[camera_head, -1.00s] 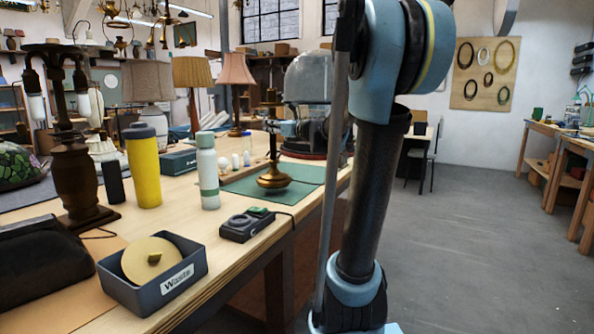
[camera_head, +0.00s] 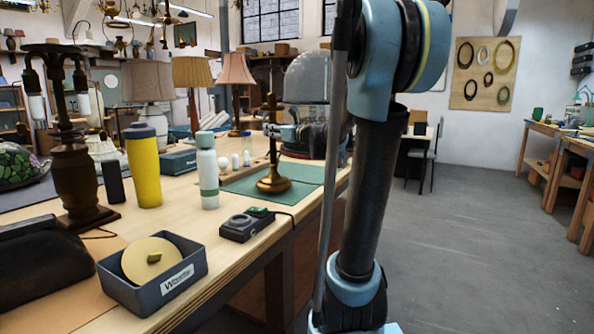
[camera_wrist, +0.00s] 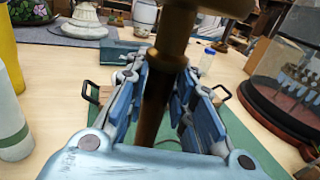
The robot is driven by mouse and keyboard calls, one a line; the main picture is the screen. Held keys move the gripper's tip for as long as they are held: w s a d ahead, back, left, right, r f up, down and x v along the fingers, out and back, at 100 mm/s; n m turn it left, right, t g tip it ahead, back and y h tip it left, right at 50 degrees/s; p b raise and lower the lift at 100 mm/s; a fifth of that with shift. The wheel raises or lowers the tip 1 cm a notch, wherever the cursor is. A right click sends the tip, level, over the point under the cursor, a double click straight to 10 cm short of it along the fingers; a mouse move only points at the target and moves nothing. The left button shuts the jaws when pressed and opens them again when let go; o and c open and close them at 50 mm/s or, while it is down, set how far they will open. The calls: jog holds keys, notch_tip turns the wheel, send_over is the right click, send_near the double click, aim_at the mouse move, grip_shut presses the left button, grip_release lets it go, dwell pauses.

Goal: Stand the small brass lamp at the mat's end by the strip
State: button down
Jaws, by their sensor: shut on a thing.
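The small brass lamp (camera_head: 272,181) is upright over the near part of the green mat (camera_head: 240,187). I cannot tell whether its round base touches the mat. My gripper (camera_head: 273,131) is shut around the lamp's stem above the base. In the wrist view, the brass stem (camera_wrist: 160,85) passes between my blue fingers (camera_wrist: 165,90), and the base is hidden. A dark device with a cable (camera_head: 244,226) lies in front of the mat near the bench edge. I cannot tell if it is the strip.
A white-green bottle (camera_head: 208,175) and yellow bottle (camera_head: 144,170) stand left of the lamp. A glass dome on a dark round base (camera_head: 305,80) stands behind. Bare wood lies between bottle and device.

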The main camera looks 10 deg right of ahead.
jog(key=shift+f, duration=0.9)
dwell(0.3)
jog(key=c, duration=1.3)
grip_release()
jog(key=shift+s+d, duration=0.1)
